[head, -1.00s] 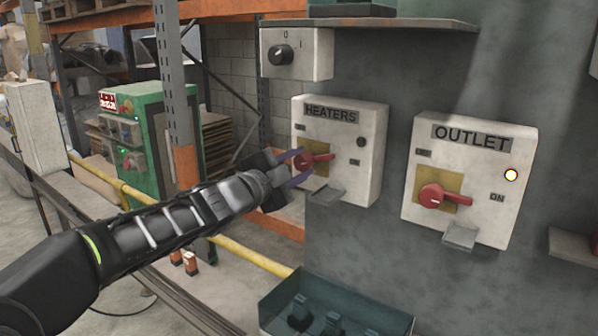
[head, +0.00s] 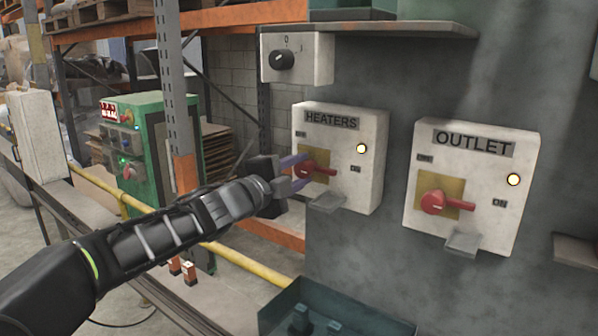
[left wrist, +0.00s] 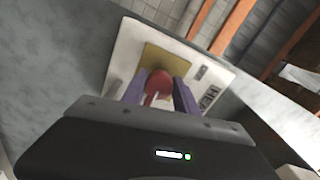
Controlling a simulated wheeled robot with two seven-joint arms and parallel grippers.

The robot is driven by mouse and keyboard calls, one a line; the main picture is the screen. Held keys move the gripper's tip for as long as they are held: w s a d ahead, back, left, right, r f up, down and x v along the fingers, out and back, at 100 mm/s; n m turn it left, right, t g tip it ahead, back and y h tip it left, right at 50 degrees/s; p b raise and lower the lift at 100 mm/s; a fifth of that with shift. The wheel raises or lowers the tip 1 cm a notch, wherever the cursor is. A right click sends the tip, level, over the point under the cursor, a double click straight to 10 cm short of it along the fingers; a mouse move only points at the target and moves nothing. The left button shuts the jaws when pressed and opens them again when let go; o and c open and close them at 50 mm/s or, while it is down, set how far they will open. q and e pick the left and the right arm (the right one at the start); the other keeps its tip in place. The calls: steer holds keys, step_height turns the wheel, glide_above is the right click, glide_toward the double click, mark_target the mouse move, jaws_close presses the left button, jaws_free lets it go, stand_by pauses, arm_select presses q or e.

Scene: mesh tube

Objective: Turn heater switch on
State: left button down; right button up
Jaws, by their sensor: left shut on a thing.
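The white HEATERS box (head: 340,150) is on the grey wall, with a red rotary switch (head: 318,170) on a yellow plate. The switch handle points right, toward the ON side. The round lamp (head: 361,149) on this box glows yellow. My left gripper (head: 300,174) has its purple fingers around the red switch and is shut on it. In the left wrist view the red knob (left wrist: 159,83) sits between the two purple fingers, in front of the yellow plate (left wrist: 166,60). My right gripper is not in view.
The OUTLET box (head: 468,185) with its own red switch (head: 440,203) and lit lamp is to the right. A small dial box (head: 297,57) is above. A teal bin (head: 335,315) is below.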

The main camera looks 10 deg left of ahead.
arm_select(q)
steer(key=c, duration=0.9)
jaws_free()
steer(key=shift+c, duration=0.2)
steer(key=shift+s, duration=0.1)
steer(key=v, duration=0.7)
steer(key=shift+s, duration=0.3)
steer(key=shift+a, duration=0.1)
